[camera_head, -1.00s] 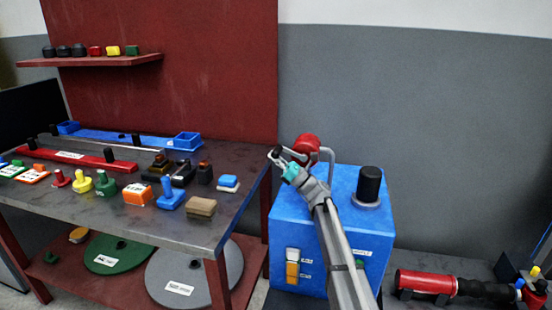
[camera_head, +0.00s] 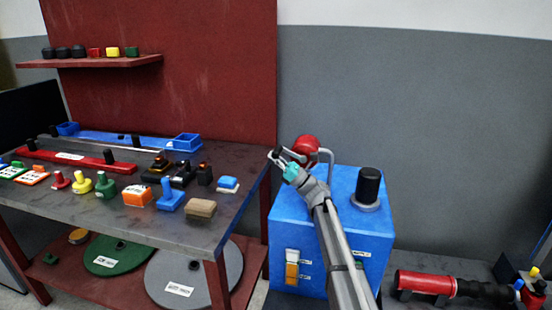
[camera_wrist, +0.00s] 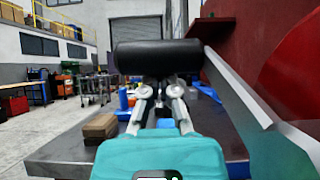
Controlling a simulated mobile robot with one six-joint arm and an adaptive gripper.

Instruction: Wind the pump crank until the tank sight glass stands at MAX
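The orange top is near the upper mark; the lettering is too small to read. The crank has a red round part (camera_head: 307,146), also at the right of the wrist view (camera_wrist: 300,75), and a grey arm (camera_wrist: 245,95). Its black grip (camera_wrist: 158,57) lies crosswise at my fingertips. My gripper (camera_head: 283,158), teal in the wrist view (camera_wrist: 160,85), appears closed on the grip; the contact is partly hidden.
A bench (camera_head: 120,210) with blocks, knobs and trays stands left, close to my gripper. A black cap (camera_head: 369,185) rises from the tank's top. A red cylinder (camera_head: 425,284) lies low at the right. A dark red panel (camera_head: 180,70) stands behind.

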